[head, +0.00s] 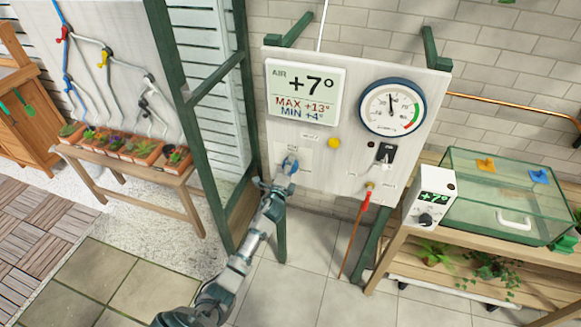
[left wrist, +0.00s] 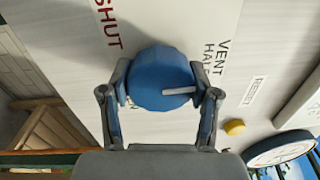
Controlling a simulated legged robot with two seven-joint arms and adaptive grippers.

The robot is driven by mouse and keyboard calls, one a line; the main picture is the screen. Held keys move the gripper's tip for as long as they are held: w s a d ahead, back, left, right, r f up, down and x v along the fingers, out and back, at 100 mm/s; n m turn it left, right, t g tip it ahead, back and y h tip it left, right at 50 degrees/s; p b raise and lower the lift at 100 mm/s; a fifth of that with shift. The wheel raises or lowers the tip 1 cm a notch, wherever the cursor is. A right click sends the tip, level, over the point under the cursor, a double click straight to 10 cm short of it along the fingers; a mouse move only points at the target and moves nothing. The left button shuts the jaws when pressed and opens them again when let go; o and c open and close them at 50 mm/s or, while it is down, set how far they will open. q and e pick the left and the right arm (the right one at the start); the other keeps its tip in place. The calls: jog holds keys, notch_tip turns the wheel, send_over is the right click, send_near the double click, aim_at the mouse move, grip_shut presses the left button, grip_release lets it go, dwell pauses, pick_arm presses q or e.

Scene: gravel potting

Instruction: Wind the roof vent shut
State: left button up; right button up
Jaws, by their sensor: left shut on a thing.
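The vent control is a blue faceted knob (left wrist: 160,78) with a pale pointer line, on a white panel (left wrist: 190,30). In the left wrist view the word SHUT is at the upper left, VENT HALF at the right, and another label is partly hidden behind the knob. The pointer points right, near the HALF label. My left gripper (left wrist: 160,100) is shut on the knob, one finger on each side. In the head view the knob (head: 291,165) is at the panel's lower left, with my left gripper (head: 279,183) at it. My right gripper is not in view.
The panel (head: 330,125) also carries a display (head: 305,92) reading +7°, a round dial (head: 392,107), a yellow button (head: 334,143) and a switch (head: 386,152). A glass case (head: 505,195) stands right; a bench with potted plants (head: 125,150) stands left.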

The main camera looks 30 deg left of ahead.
pick_arm(q)
jog(key=n, duration=0.3)
jog(key=shift+f, duration=0.25)
jog(key=n, duration=0.2)
jog(key=shift+n, duration=0.4)
jog(key=n, duration=0.2)
jog(key=n+p, duration=0.1)
jog(key=n, duration=0.1)
jog(key=shift+d+n+g+y+p, duration=0.1)
jog(key=shift+n+g+y+p, duration=0.2)
jog(key=shift+n, duration=0.1)
jog(key=n+p, duration=0.1)
jog(key=n, duration=0.2)
jog(key=shift+n, duration=0.4)
jog(key=n+p, duration=0.1)
jog(key=n, duration=0.3)
jog(key=shift+s+p, duration=0.1)
jog(key=shift+p, duration=0.3)
jog(key=shift+n+p, duration=0.4)
jog(key=shift+n, duration=1.1)
jog(key=shift+r, duration=0.15)
jog(key=shift+r, duration=0.15)
